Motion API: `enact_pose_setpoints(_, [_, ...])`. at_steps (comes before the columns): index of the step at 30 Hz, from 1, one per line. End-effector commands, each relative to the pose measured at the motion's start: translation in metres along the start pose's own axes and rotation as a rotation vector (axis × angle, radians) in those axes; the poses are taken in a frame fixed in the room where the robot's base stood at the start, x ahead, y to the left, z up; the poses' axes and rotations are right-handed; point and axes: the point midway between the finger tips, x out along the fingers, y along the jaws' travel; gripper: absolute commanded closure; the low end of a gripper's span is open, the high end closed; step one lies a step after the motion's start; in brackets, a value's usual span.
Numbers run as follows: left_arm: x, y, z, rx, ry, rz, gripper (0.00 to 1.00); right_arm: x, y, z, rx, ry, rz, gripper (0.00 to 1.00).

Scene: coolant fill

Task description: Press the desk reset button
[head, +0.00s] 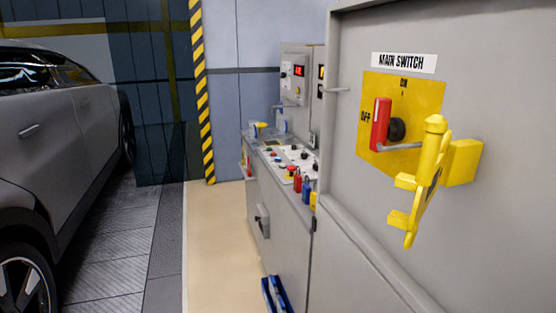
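The control desk (256,190) stands beyond the grey cabinet, in the middle of the head view. Its sloped white panel (300,160) carries several small buttons and black knobs. A red mushroom button (290,172) on a yellow base sits near its front edge. The buttons are too small to tell which one is the reset button. Neither of my grippers shows in this view.
A grey cabinet (370,220) with a red-handled main switch (381,125) and a yellow lockout bracket (432,180) fills the right. Padlocks hang near the desk. A blue object (275,295) stands low beside it. A car (60,130) is left; beige floor (215,240) is clear.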

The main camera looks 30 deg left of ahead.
Motion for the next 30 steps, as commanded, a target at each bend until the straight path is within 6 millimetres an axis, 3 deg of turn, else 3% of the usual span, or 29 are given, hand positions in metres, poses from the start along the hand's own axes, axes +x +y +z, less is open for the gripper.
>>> enact_pose_setpoints(1, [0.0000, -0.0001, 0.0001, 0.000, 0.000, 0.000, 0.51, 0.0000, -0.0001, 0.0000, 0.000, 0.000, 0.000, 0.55])
enact_pose_setpoints(10, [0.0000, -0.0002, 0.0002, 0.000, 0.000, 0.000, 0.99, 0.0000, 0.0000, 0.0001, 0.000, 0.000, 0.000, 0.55])
enact_pose_setpoints(30, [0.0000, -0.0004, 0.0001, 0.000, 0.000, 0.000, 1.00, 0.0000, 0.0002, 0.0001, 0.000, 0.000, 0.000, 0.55])
